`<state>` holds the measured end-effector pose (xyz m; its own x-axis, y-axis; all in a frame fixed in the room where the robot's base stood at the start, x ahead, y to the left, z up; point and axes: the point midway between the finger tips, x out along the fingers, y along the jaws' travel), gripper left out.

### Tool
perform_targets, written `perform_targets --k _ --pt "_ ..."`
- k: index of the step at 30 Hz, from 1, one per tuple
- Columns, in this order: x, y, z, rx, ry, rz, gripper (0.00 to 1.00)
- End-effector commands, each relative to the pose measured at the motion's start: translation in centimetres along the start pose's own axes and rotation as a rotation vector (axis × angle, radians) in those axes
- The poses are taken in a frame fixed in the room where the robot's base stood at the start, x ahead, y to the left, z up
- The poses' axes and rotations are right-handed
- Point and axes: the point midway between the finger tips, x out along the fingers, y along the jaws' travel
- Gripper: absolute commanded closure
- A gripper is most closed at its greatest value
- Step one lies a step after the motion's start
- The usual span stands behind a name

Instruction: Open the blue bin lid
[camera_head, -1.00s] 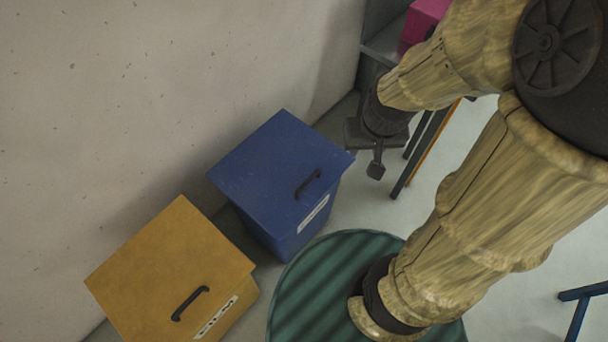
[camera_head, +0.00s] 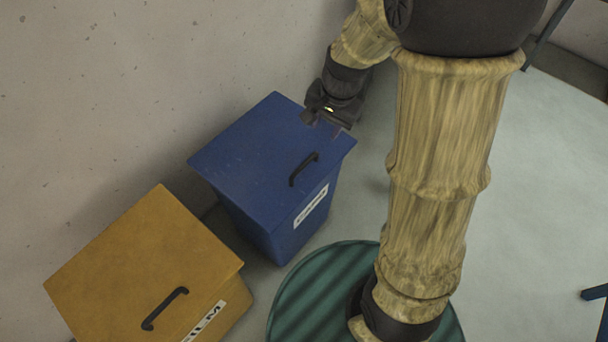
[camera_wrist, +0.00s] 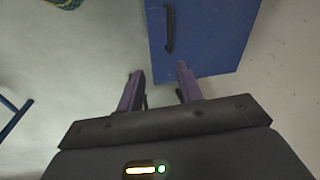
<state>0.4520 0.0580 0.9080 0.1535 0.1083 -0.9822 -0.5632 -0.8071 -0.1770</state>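The blue bin (camera_head: 280,218) stands on the floor with its flat blue lid (camera_head: 250,150) shut. A black handle (camera_head: 303,169) sits on the lid near its front edge, above a white label. My gripper (camera_head: 325,122) is at the lid's back right corner in the head view. In the wrist view my gripper (camera_wrist: 160,80) has its two fingers apart with nothing between them. The blue lid (camera_wrist: 215,35) and its handle (camera_wrist: 170,28) lie ahead of the fingertips there, with the right finger overlapping the lid's edge. Whether the fingers touch the lid I cannot tell.
A yellow bin with a shut lid (camera_head: 130,260) and its own black handle (camera_head: 164,308) stands close to the left. A pale wall (camera_head: 100,80) runs behind both bins. The floor at the right (camera_head: 540,200) is largely clear.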

Motion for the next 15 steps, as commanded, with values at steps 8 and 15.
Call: perform_targets --k 8,15 --pt "6.0 -2.4 -0.5 0.159 -0.031 -0.012 0.64" --pt "5.8 -2.5 -0.6 0.169 -0.033 -0.013 0.64"
